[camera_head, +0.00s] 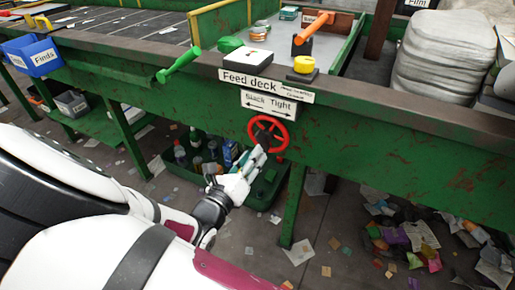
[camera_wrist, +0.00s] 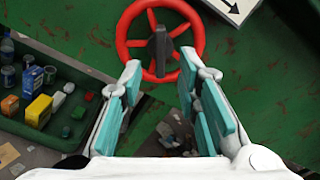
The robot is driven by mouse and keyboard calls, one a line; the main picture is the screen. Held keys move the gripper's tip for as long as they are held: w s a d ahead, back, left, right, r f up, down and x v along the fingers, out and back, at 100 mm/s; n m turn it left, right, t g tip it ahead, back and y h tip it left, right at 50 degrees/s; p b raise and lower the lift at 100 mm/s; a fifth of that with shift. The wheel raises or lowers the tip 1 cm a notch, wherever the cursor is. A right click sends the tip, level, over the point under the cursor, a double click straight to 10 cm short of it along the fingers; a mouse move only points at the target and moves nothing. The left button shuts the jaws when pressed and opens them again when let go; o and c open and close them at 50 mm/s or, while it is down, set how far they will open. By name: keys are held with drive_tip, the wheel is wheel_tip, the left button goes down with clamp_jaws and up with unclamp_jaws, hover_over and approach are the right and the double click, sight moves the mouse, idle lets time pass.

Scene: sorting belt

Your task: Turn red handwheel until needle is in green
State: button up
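The red handwheel (camera_head: 286,137) is mounted on the green front panel below the deck edge. In the wrist view the handwheel (camera_wrist: 200,38) is straight ahead, with several spokes and a dark upright piece (camera_wrist: 160,50) at its centre. My gripper (camera_head: 263,151) is just in front of the wheel's lower part. In the wrist view my gripper (camera_wrist: 159,66) is open, its fingertips apart on either side of the wheel's lower part, with nothing clearly held. I cannot tell whether the fingers touch the rim. No gauge needle or green zone is discernible in either view.
A "Slack Tight" sign (camera_head: 268,104) with arrows is above the wheel, under the "Feed deck" label (camera_head: 266,86). A crate of bottles and cans (camera_wrist: 60,140) stands below, left of the wheel. A green lever (camera_head: 178,65) juts from the deck edge. Litter covers the floor.

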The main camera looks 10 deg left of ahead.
drive_tip(key=v, duration=0.6)
drive_tip(key=shift+s, duration=0.2)
